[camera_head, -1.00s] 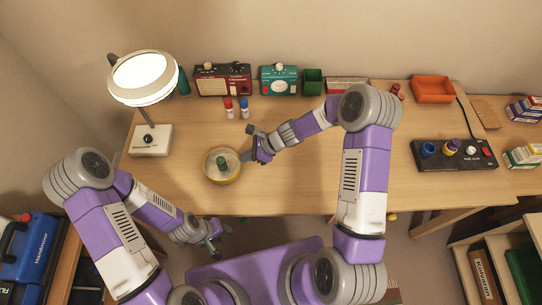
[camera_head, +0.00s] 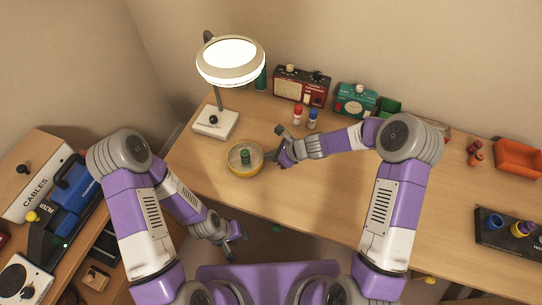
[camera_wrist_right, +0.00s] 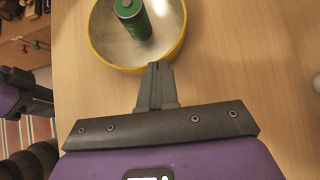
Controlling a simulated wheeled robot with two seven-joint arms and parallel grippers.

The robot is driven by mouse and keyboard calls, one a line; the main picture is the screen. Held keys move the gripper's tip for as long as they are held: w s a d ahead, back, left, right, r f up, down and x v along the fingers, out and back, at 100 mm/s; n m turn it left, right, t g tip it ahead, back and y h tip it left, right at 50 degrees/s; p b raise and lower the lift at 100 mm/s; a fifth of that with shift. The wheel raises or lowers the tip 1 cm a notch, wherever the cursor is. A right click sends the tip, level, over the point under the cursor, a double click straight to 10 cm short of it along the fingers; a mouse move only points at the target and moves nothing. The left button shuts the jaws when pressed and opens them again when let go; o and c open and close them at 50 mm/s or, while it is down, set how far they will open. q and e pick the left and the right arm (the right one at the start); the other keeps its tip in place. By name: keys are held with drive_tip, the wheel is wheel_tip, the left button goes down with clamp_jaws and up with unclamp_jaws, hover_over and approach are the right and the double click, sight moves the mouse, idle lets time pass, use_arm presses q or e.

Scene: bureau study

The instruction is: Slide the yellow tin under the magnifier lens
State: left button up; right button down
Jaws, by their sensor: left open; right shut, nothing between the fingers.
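The yellow tin (camera_head: 243,171) is a shallow round tin with a pale inside, resting on the desk near its front edge. A green cylinder (camera_head: 245,156) stands in it. In the right wrist view the tin (camera_wrist_right: 97,52) lies just beyond my fingertips, with the green cylinder (camera_wrist_right: 133,20) inside. My right gripper (camera_head: 277,157) is shut and empty at the tin's right side; I cannot tell whether it touches. The magnifier lens (camera_head: 230,60) is a lit round head on a stand, with its base (camera_head: 215,122) behind and left of the tin. My left gripper (camera_head: 236,248) is open, below the desk's front edge.
A red-capped bottle (camera_head: 297,116) and a blue-capped bottle (camera_head: 312,119) stand behind my right gripper. A red radio (camera_head: 301,88) and a teal device (camera_head: 355,101) stand at the back. Bare desk lies between the tin and the magnifier base.

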drive_tip(key=d, duration=0.1)
drive_tip(key=s+d, duration=0.1)
drive_tip(key=d, duration=0.1)
drive_tip(key=shift+s+d, duration=0.1)
drive_tip(key=shift+d, duration=0.1)
drive_tip(key=p+v, duration=0.3)
drive_tip(key=v, duration=0.7)
drive_tip(key=shift+s+d, duration=0.2)
drive_tip(key=shift+s, duration=0.05)
